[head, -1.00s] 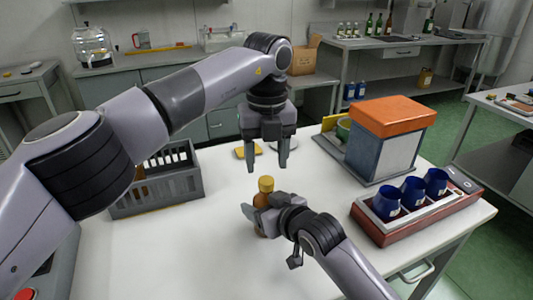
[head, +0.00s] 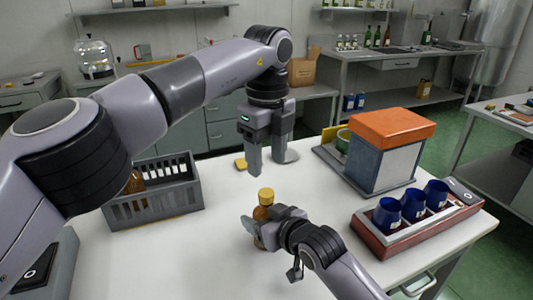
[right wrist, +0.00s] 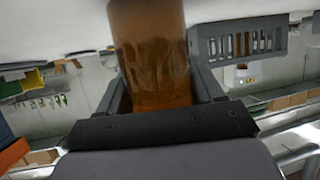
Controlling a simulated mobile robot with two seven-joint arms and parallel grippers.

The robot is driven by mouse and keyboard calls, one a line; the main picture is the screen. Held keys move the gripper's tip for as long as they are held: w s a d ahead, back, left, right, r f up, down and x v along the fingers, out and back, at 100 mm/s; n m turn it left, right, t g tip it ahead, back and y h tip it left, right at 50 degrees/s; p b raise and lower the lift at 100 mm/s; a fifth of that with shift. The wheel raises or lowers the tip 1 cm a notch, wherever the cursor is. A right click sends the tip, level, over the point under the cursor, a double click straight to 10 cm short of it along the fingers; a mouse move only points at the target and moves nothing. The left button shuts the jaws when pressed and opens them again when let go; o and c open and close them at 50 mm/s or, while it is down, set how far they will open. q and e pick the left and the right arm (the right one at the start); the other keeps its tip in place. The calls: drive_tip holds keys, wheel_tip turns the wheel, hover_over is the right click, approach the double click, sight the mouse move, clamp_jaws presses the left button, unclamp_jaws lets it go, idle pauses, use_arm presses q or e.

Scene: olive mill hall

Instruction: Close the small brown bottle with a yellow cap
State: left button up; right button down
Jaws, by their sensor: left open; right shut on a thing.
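The small brown bottle (head: 260,213) stands upright near the middle of the white table. Its yellow cap (head: 266,195) sits on the mouth; I cannot tell how tightly. My right gripper (head: 263,230) is shut on the bottle's body from the right and front. In the right wrist view the amber glass (right wrist: 150,60) fills the space between the fingers; the cap is out of that picture. My left gripper (head: 268,168) points down with open, empty fingers, a little above and behind the cap, apart from it.
A yellow piece (head: 240,163) and a grey disc (head: 291,157) lie behind. An orange-topped box (head: 388,150) and a red tray (head: 425,220) with blue cups stand right.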

sight(266, 192)
use_arm(q)
wheel_tip(266, 192, down, 8)
drive_tip(key=shift+r, duration=0.1)
idle(0.4)
clamp_jaws()
drive_tip(key=m, duration=0.6)
drive_tip(key=shift+a+m, duration=0.1)
drive_tip(key=shift+m, duration=0.3)
drive_tip(key=shift+o, duration=0.2)
unclamp_jaws()
